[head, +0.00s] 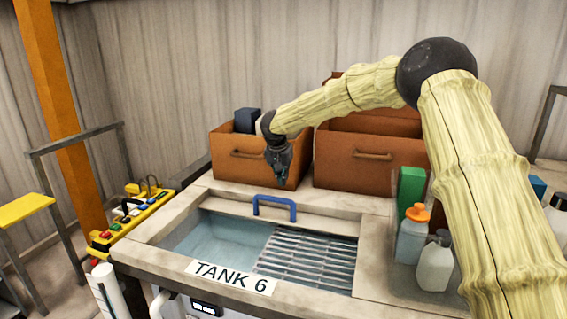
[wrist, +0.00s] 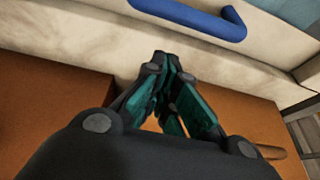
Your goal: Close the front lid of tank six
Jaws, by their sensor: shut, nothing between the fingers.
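Tank six (head: 232,290) has a "TANK 6" label on its front rim. Its front opening is uncovered, showing pale blue liquid (head: 222,238) and a metal grate (head: 305,258). A blue handle (head: 274,201) stands at the back edge of the opening, on a pale panel that appears to be the lid, slid back. The handle also shows at the top of the wrist view (wrist: 195,16). My gripper (head: 282,184) is shut and empty, pointing down just behind the handle and apart from it. In the wrist view its fingertips (wrist: 165,58) lie together over the pale surface.
Brown boxes with handles (head: 370,165) stand behind the tank, close to my gripper. An orange-capped bottle (head: 411,236), a white bottle (head: 435,264) and a green box (head: 410,188) stand at the right. A yellow control panel (head: 130,218) is at the left.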

